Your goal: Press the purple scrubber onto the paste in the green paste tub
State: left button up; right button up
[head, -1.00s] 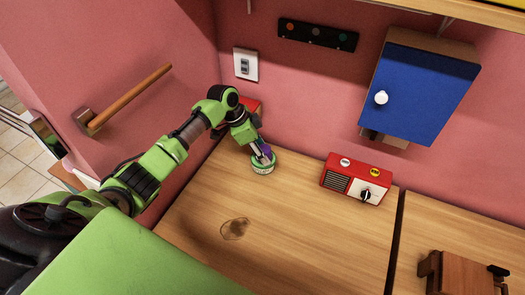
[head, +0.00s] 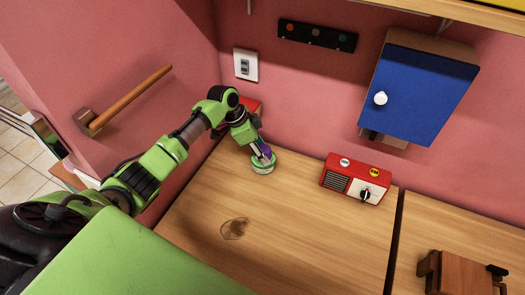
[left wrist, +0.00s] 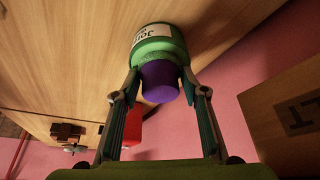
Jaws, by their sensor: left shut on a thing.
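The green paste tub (head: 262,167) with a pale label stands on the wooden counter near the back wall. It also shows at the top of the left wrist view (left wrist: 158,45). The purple scrubber (left wrist: 159,82) is between the fingers of my left gripper (left wrist: 157,90), its far end at the tub's opening. My left gripper (head: 264,155) is shut on the scrubber right above the tub. Whether the scrubber touches the paste is hidden; the paste itself does not show. My right gripper is in neither view.
A red and white radio-like box (head: 358,179) stands right of the tub. A red object (head: 250,106) sits behind my left arm. A blue-doored wall cabinet (head: 421,90) hangs at right. The counter's middle (head: 300,220) is clear.

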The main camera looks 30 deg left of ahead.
aim_at(262, 149)
pick_arm(q)
jog(key=shift+r+p, duration=3.15)
jog(key=shift+r, duration=0.35)
jog(key=shift+f, duration=0.1)
